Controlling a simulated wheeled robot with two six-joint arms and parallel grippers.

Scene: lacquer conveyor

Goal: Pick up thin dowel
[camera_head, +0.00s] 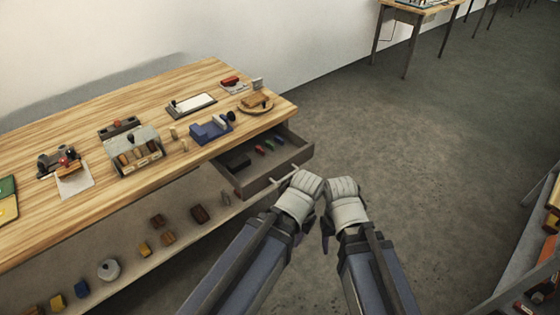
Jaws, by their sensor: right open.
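I cannot make out a thin dowel for certain in the head view. My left gripper (306,184) is at the right front corner of an open drawer (284,172), beside a thin pale bar (278,183) along the drawer's front. I cannot tell whether it touches the bar, and its fingers are hidden. My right gripper (343,189) is just right of the left one, over the floor and clear of the table. It is open, with nothing visible in it.
The wooden table (75,192) carries stamps, a partitioned box (136,157), a blue holder (211,131) and a round wooden plate (256,107). A lower shelf (185,237) holds small blocks.

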